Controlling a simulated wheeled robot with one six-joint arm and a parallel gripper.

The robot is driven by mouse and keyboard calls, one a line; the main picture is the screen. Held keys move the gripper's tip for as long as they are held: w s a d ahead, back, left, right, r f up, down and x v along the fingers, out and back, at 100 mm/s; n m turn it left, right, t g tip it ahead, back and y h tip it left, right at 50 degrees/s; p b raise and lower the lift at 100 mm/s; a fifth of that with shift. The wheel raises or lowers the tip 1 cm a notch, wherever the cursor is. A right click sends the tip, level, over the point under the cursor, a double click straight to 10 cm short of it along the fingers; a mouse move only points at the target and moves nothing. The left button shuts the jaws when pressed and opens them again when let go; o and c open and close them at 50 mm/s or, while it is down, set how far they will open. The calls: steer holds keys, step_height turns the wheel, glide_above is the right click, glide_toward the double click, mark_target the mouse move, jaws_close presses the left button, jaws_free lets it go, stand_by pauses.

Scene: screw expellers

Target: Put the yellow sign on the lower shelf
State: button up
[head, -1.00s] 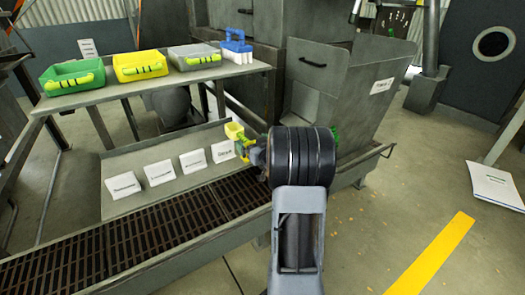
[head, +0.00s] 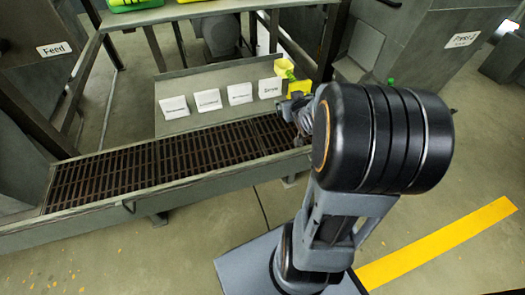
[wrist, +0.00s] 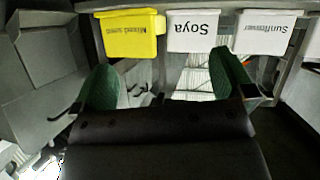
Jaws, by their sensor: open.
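The yellow sign (wrist: 130,40), lettered and upside down in the wrist view, is at the end of the row beside the white Soya sign (wrist: 193,32). In the head view the yellow sign (head: 301,97) shows partly behind my gripper, at the right end of the lower shelf (head: 228,73). My gripper (wrist: 170,75) is open, its green fingers spread with nothing held between them. The left finger is close to the yellow sign's edge; I cannot tell whether they touch. In the head view my wrist hides much of the gripper.
Several white signs (head: 207,100) stand in a row along the lower shelf. A pale yellow item (head: 285,65) is behind the row's right end. A brown grating (head: 150,164) runs in front. A grey machine (head: 430,50) stands at the right.

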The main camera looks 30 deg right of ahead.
steer(key=s+a+n+g+y, duration=0.1)
steer(key=s+a+g+y, duration=0.1)
steer(key=s+a+g, duration=0.2)
steer(key=s+a+n+g+y, duration=0.1)
steer(key=s+a+g, duration=0.4)
steer(key=s+a, duration=0.5)
steer(key=a+y, duration=0.1)
steer(key=a, duration=0.4)
steer(key=shift+s+a+f+g, duration=0.3)
steer(key=shift+s+a+f, duration=0.05)
steer(key=shift+a, duration=0.05)
steer(key=shift+r, duration=0.1)
